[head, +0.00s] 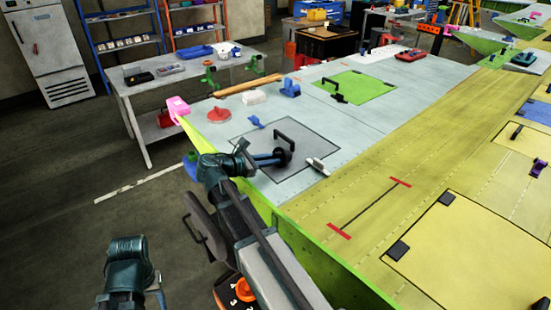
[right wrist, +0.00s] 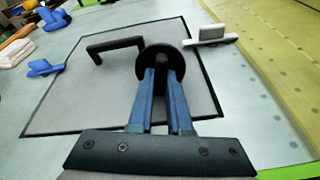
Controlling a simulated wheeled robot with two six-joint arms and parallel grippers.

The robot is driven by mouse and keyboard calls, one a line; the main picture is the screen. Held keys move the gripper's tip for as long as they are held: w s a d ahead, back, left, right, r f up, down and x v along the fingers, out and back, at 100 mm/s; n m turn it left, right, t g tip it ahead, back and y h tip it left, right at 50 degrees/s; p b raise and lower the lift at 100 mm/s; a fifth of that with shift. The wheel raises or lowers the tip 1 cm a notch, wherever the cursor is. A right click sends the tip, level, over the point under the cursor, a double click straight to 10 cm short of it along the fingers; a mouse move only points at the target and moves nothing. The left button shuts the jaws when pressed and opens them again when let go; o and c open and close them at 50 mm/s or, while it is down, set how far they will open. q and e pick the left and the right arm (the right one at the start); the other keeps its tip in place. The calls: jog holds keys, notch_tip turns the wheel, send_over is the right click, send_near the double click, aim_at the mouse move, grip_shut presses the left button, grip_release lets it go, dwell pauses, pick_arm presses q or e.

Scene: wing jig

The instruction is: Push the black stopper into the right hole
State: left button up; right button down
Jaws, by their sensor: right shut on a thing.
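The black stopper shows as a dark round disc (head: 284,156) over the grey square panel (head: 250,158) near the wing's left end. My right gripper (head: 280,157) is shut on it. In the right wrist view the stopper (right wrist: 160,60) sits between the tips of the two blue fingers (right wrist: 161,80). I cannot tell whether the stopper touches the panel. No hole shows clearly in either view; the fingers and stopper hide the surface behind them.
A black handle (head: 289,130) stands on the grey panel, close to the stopper. A whitish block (head: 318,166) lies just right of the panel.

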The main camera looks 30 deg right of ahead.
jog(key=shift+r+p, duration=2.9)
jog(key=shift+r, duration=0.1)
jog(key=shift+f, duration=0.1)
